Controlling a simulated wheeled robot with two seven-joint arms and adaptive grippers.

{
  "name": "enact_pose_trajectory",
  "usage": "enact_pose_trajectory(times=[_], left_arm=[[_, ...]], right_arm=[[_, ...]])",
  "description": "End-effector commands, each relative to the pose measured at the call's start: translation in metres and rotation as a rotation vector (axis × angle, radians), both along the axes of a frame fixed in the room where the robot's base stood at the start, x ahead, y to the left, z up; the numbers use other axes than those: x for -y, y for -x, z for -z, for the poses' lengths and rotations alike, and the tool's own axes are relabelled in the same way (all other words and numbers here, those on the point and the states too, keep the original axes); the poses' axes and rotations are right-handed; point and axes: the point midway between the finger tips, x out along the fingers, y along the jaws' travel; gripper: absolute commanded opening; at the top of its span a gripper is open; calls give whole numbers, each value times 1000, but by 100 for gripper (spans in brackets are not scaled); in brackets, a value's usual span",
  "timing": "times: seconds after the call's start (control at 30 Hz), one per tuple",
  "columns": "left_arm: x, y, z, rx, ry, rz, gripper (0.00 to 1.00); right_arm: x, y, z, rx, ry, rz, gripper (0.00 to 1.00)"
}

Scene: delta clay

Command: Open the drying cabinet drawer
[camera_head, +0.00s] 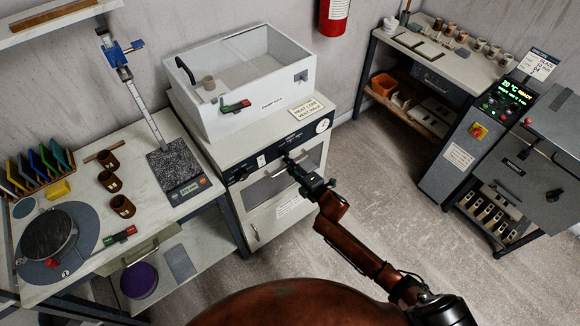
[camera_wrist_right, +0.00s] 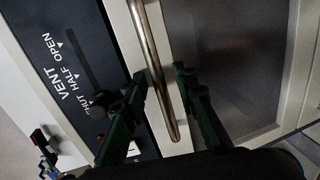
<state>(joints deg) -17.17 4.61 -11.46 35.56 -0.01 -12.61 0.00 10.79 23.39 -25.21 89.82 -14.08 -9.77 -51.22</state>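The white drying cabinet (camera_head: 252,226) stands against the back wall. Its front has a dark control strip (camera_head: 262,160) and, below it, a windowed drawer front (camera_head: 262,192) that looks closed. A metal bar handle (camera_wrist_right: 152,50) runs beside the vent scale in the right wrist view. My right gripper (camera_head: 292,163) reaches the cabinet front at the handle. In the right wrist view its two dark green fingers (camera_wrist_right: 160,75) stand apart, one on each side of the bar; whether either touches it is unclear. My left gripper is not in view.
A clear-lidded white box (camera_head: 215,118) and a heat/vent sign (camera_head: 306,109) are on top of the cabinet. The floor (camera_head: 370,170) in front and to the right is open.

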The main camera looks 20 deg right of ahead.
Motion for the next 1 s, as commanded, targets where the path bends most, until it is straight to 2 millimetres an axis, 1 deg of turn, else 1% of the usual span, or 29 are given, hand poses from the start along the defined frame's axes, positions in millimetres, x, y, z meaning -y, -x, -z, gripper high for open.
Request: enact_pose_trajectory(times=[0.03, 0.4, 0.43, 1.0], left_arm=[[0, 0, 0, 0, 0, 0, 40], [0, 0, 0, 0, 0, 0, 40], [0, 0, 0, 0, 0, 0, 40], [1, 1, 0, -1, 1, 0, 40]], right_arm=[[0, 0, 0, 0, 0, 0, 26], [0, 0, 0, 0, -1, 0, 1], [0, 0, 0, 0, -1, 0, 0], [0, 1, 1, -1, -1, 0, 0]])
